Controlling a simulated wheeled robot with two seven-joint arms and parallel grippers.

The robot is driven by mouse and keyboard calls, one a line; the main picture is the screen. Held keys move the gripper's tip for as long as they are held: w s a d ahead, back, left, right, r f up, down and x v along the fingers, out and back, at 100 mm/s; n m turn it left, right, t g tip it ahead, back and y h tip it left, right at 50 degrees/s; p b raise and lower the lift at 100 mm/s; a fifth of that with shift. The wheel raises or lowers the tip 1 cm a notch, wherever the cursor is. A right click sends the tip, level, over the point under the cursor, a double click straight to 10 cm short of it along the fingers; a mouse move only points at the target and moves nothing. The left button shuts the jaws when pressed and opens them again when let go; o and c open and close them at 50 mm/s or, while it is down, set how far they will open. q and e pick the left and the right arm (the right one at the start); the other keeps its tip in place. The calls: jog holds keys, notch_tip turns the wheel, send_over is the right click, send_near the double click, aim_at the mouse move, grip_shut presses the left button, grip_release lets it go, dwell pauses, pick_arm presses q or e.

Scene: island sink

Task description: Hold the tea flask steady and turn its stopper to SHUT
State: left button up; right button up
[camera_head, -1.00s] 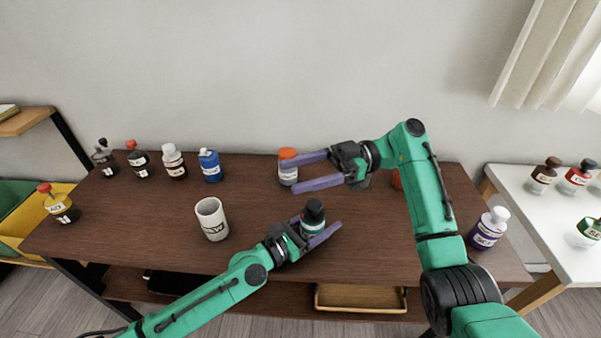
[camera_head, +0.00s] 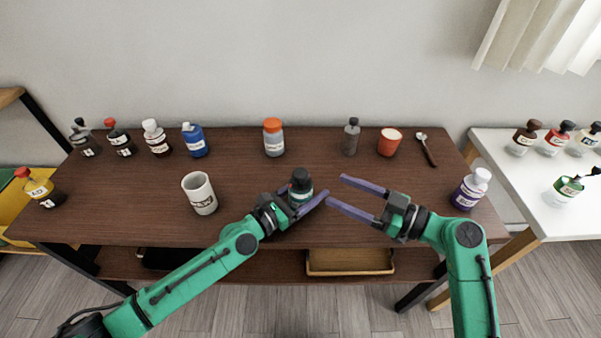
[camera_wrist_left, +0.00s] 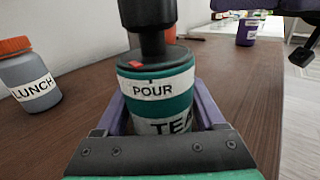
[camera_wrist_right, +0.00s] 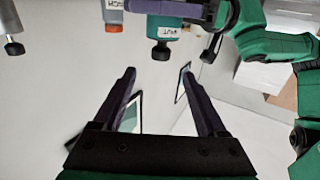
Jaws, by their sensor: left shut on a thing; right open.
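The tea flask (camera_head: 303,195), green and white with a black stopper (camera_head: 301,177), stands upright near the front middle of the table. In the left wrist view the flask (camera_wrist_left: 158,98) shows the words POUR and TEA, and a red mark (camera_wrist_left: 137,64) on the stopper base lies above the left part of POUR. My left gripper (camera_wrist_left: 160,112) is shut around the flask's body. My right gripper (camera_head: 337,190) is open and empty, just right of the flask. In the right wrist view the flask (camera_wrist_right: 167,28) is beyond the fingertips, with a small label too unclear to read.
A white mug (camera_head: 200,194) stands left of the flask. The orange-lidded LUNCH jar (camera_head: 273,141), a grey bottle (camera_head: 350,138), a red cup (camera_head: 389,142) and a spoon (camera_head: 428,151) are behind. A purple bottle (camera_head: 470,190) stands at the right edge.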

aim_at(300, 172)
jog(key=x, duration=1.1)
grip_shut()
